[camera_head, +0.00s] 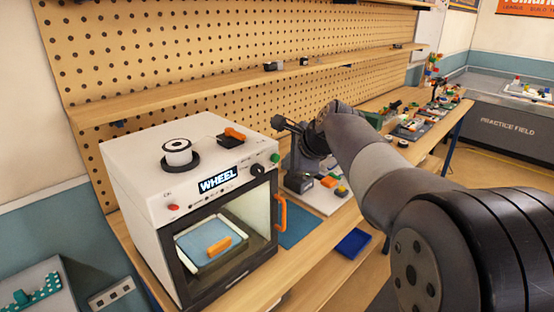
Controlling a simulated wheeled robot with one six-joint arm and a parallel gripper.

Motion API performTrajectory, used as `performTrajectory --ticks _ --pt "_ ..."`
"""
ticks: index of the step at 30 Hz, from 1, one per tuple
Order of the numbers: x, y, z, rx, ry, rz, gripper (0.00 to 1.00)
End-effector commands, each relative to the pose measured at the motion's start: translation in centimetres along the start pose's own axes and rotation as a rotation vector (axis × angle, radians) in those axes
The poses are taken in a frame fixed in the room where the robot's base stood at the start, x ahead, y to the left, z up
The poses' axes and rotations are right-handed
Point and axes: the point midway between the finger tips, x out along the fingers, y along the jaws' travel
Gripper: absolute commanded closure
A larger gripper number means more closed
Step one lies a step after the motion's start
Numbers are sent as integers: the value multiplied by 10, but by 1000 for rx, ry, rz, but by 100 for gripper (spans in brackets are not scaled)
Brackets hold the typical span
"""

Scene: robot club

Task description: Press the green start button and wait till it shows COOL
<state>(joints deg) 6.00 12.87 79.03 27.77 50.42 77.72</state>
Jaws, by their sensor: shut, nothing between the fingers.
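A white boxy machine (140,188) stands on the bench, with a lit display (218,181) reading WHEEL. The round green button (275,157) is at the right end of its front panel, beside a black knob (256,170). My gripper (277,122) is shut and empty, above and slightly behind the green button in the picture, apart from it. The machine's dark-framed front door (178,277) looks shut, with an orange handle (281,212) at its right. Through the window an orange piece (219,245) lies on a blue-grey bed (190,245).
A red button (173,207) is at the panel's left. A white spool (177,150) and an orange-and-black tool (235,133) sit on top. A blue mat (297,228) and a grey board (330,200) with parts lie to the right. A pegboard (200,55) with a shelf rises behind.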

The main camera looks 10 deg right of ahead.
Motion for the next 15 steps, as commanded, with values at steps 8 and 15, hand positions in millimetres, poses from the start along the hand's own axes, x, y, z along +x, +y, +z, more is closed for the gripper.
performTrajectory --ticks 8,15 --pt "1 -2 2 0 0 0 100" --pt "6 -5 5 0 0 1 100"
